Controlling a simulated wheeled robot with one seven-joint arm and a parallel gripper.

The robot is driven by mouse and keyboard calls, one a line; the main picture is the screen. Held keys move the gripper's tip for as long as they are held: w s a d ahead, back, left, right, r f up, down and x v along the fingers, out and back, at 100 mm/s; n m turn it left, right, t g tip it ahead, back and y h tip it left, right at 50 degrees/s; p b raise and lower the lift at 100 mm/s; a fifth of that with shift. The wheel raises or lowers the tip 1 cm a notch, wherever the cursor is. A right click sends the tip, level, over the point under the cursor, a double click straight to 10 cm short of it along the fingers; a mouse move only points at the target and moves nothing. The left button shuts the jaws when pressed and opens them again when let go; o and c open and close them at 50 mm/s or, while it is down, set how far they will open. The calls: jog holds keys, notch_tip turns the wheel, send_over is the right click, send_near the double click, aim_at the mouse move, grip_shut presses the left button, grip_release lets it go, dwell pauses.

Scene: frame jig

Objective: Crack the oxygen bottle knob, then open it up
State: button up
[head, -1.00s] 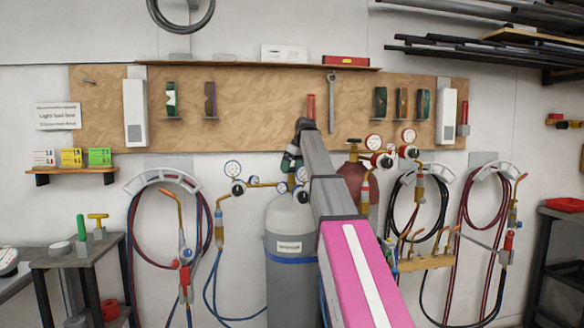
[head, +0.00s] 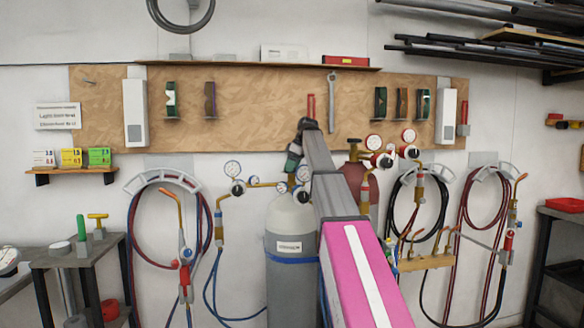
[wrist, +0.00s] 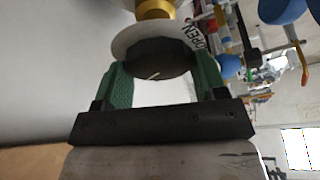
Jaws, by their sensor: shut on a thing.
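The grey oxygen bottle (head: 290,245) with a blue band stands upright at the wall, partly hidden by my arm. In the head view my gripper (head: 293,160) is at the top of the bottle's valve, and the knob is hidden there.
Pressure gauges (head: 232,169) sit left of the valve. A dark red bottle (head: 356,178) with its own regulator stands to the right, behind my arm. Coiled hoses and torches hang on both sides. A grey side table (head: 80,250) is at left.

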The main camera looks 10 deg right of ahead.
jog(key=shift+n+g, duration=0.4)
jog(key=shift+n, duration=0.5)
jog(key=o, duration=0.9)
jog(key=shift+o, duration=0.2)
jog(key=v, duration=1)
jog(key=shift+d+r, duration=0.2)
jog(key=shift+r, duration=0.1)
